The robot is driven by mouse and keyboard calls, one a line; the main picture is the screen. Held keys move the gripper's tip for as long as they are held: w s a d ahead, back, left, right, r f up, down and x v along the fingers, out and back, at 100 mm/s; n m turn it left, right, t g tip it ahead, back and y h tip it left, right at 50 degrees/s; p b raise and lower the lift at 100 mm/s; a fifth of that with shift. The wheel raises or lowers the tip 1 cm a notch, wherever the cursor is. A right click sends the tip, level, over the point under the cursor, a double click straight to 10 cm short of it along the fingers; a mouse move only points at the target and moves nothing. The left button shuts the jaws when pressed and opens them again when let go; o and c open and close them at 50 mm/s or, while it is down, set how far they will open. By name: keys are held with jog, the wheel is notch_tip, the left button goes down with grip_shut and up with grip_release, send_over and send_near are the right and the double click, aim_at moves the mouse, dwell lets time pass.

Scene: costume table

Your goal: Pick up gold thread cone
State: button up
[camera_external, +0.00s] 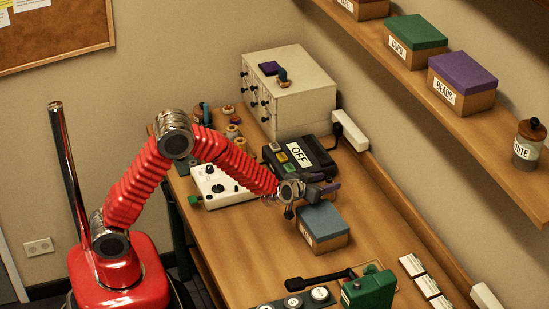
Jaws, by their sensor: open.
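Several small spools and cones of thread (233,131) stand at the far left of the table, between the white drawer cabinet and my arm. Some look tan or yellowish, but I cannot tell which one, if any, is the gold thread cone. My arm hides part of that area. My gripper (323,189) is open and appears empty. It is above the middle of the table, just over the blue-lidded box (323,226), well to the right of the spools. I cannot tell whether it touches the box.
The white drawer cabinet (305,105) stands at the back. A green machine (369,290) and white cards (427,284) are at the front. Bare wood shows around the blue-lidded box.

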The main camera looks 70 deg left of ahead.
dwell(0.4)
jog(key=c, duration=1.1)
jog(key=shift+r, duration=0.15)
notch_tip(320, 180, up, 10)
jog(key=shift+f, duration=0.1)
dwell(0.5)
